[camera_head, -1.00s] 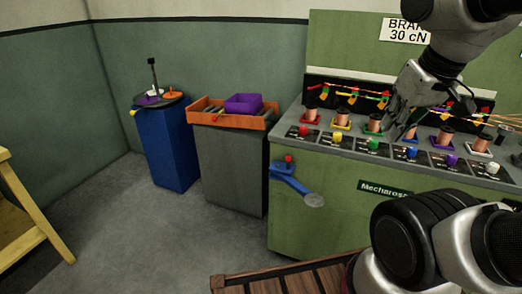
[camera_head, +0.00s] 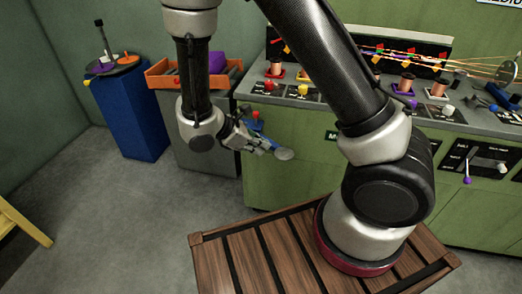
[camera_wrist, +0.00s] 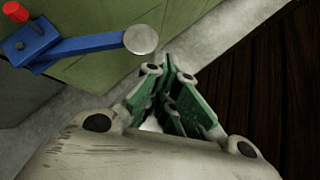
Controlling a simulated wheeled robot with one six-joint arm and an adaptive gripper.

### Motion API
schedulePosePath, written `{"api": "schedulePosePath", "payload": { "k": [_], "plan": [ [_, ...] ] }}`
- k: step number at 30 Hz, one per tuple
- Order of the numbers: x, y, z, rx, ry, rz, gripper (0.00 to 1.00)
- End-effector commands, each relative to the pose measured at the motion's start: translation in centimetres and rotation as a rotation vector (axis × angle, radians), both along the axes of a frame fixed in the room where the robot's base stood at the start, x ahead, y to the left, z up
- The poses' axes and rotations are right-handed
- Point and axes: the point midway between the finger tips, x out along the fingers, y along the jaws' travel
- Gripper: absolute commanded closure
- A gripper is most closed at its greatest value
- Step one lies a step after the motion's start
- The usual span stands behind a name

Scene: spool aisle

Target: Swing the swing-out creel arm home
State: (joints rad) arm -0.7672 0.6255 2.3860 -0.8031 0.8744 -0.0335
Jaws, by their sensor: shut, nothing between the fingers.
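The blue swing-out creel arm (camera_wrist: 88,44) sticks out from the green machine front in the wrist view. It has a red knob (camera_wrist: 15,12) at its hinge end and a round grey disc (camera_wrist: 141,39) at its free end. In the head view the disc (camera_head: 284,154) shows just beyond my gripper, which partly hides the blue bar. My gripper (camera_head: 268,146) is shut and empty, close to the creel arm. In the wrist view its green-padded fingers (camera_wrist: 169,65) point up, a little below and right of the disc, with a gap between them.
The green machine (camera_head: 310,170) carries copper spools and coloured knobs on top. A grey cabinet (camera_head: 205,150) with an orange tray (camera_head: 160,74) and a blue bin (camera_head: 130,115) stand left. A yellow stand (camera_head: 20,222) is at far left. Grey floor between is clear.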

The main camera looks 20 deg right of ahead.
Motion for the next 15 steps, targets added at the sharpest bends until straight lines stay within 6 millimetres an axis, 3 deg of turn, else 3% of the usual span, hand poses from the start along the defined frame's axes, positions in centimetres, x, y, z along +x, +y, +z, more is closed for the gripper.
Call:
{"api": "schedulePosePath", "payload": {
  "k": [1,4,9,15],
  "plan": [
    [0.5,0.8,-1.8,-0.029,0.032,0.086,1.0],
    [2.5,2.6,-4.4,-0.048,0.07,0.252,1.0],
    [5.2,5.4,-4.6,-0.023,0.063,0.412,1.0],
    [5.9,4.7,-5.8,-0.019,0.072,0.438,1.0]
  ]
}}
